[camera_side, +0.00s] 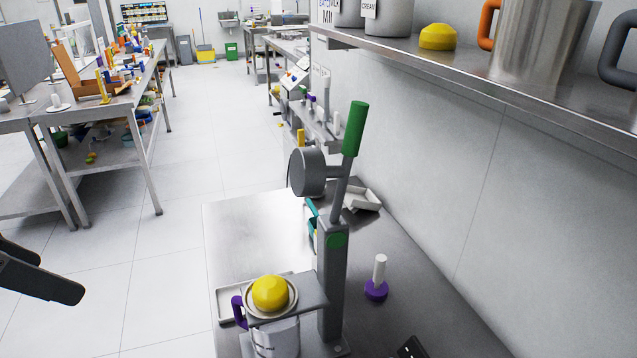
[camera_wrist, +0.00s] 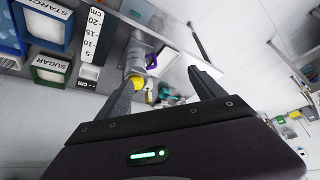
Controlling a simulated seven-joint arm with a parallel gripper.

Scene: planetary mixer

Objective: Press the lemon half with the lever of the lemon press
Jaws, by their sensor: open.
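The lemon press (camera_side: 335,285) stands on a steel table in the side view. Its lever (camera_side: 345,185) points upward and ends in a green handle (camera_side: 354,128). The grey round pressing head (camera_side: 308,172) is raised, well apart from the yellow lemon half (camera_side: 270,293). The lemon half sits in the cup above a jug (camera_side: 277,338) with a purple handle. My gripper (camera_side: 58,274) is at the left edge of the side view, clear of the press and only partly shown. In the wrist view my gripper (camera_wrist: 165,78) has its fingers apart and empty; the lemon half (camera_wrist: 138,82) shows beside a fingertip.
A steel shelf (camera_side: 480,88) on the right wall, bearing a yellow object and metal vessels, overhangs the table. A white tool with a purple base (camera_side: 376,289) stands right of the press. White trays (camera_side: 361,198) lie behind it. Open floor (camera_side: 155,270) separates my gripper from the table.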

